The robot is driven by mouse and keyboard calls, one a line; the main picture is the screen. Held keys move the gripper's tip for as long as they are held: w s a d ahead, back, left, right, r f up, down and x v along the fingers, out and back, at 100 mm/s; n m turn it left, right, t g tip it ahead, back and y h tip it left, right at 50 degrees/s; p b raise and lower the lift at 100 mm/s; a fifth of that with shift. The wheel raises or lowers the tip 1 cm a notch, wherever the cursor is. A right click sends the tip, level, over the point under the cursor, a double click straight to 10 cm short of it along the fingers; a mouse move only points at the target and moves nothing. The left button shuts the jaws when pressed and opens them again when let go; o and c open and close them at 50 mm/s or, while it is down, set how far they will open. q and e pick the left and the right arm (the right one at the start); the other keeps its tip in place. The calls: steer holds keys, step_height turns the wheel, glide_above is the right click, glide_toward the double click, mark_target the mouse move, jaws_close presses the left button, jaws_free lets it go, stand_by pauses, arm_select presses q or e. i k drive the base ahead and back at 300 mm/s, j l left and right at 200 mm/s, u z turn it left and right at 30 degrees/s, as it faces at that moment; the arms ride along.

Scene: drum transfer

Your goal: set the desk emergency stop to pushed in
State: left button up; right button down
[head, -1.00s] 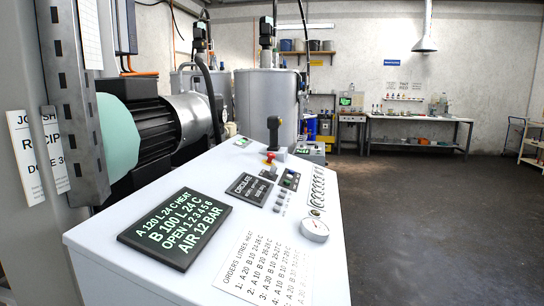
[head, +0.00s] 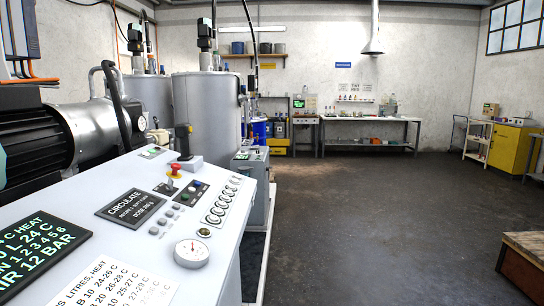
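The desk emergency stop (head: 175,170) is a red mushroom button on a yellow base. It stands on the sloped white desk panel (head: 120,180), in front of the black joystick lever (head: 183,140). It is too small here to tell whether it is pushed in or out. Neither of my grippers is in the head view.
Tanks (head: 207,115) stand behind. The dark floor (head: 370,220) is open to the right; a wooden box (head: 525,262) is at lower right.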

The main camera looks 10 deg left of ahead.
mark_target(175, 167)
steer(key=i+l+z, duration=0.7)
steer(key=i, duration=0.3)
steer(key=i+j+u, duration=0.1)
steer(key=i+u, duration=0.6)
steer(key=u, duration=0.2)
steer(key=i+l+u, duration=0.2)
steer(key=i+u, duration=0.25)
steer(key=i+j+u, duration=0.15)
steer(key=u, duration=0.3)
steer(key=i+j+u, duration=0.1)
steer(key=u, duration=0.4)
steer(key=i+u, duration=0.2)
steer(key=u, duration=0.25)
steer(key=i+u, duration=0.2)
steer(key=u, duration=0.3)
steer(key=i+l+u, duration=0.1)
steer(key=u, duration=0.35)
